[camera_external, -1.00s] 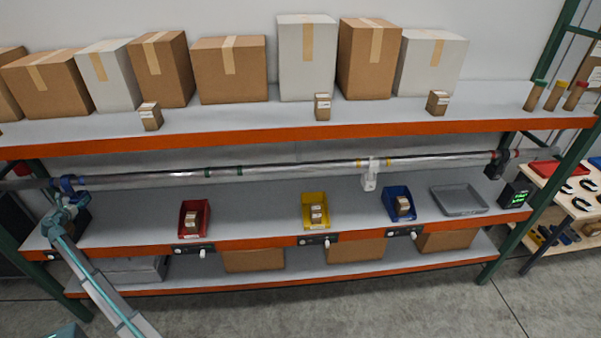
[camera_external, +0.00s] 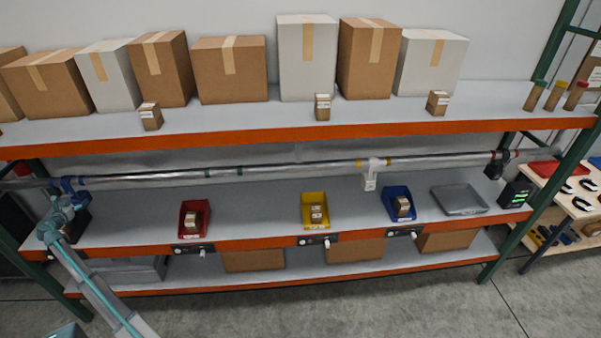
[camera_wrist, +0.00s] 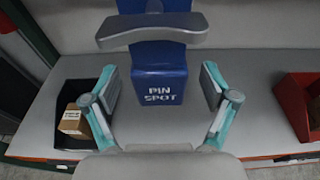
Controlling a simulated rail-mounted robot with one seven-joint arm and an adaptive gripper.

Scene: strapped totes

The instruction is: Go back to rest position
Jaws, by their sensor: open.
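My gripper (camera_wrist: 160,98) is open and empty in the wrist view, its two teal and grey fingers spread apart. I cannot tell whether the fingers touch the block. In the external view my gripper (camera_external: 72,206) is small, at the left end of the middle shelf, below the blue fitting (camera_external: 68,184) on the long pipe (camera_external: 290,168).
A black bin (camera_wrist: 66,140) holding a small box is left of my gripper. A red bin (camera_external: 183,233) stands to the right, then yellow (camera_external: 306,226) and blue (camera_external: 391,212) bins and a grey tray (camera_external: 460,212). The upper shelf (camera_external: 230,122) overhangs the middle shelf.

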